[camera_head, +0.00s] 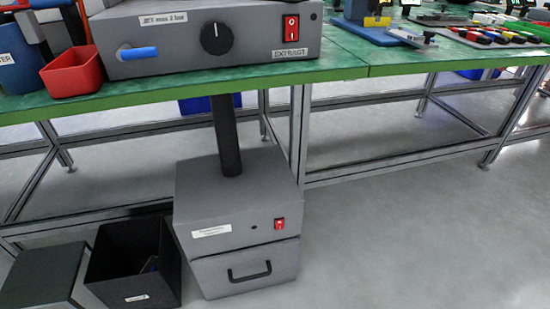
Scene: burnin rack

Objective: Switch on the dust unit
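The grey box on the floor (235,206) under the bench looks like the dust unit. It has a dark vertical pipe (226,135) rising from its top, a white label too small to read, and a drawer with a black handle. Its small red rocker switch (279,223) is on the upper right of the front face; I cannot tell its position. On the bench, a grey control box (180,45) carries a black knob, a red switch (291,28) and a label that reads EXTRACT. Neither of my grippers is in view.
A black open bin (105,270) and a dark grey box (42,275) stand left of the floor unit. The green bench (340,62) has metal legs and rails. A red bin (74,76) sits at its left. The floor at right (420,230) is clear.

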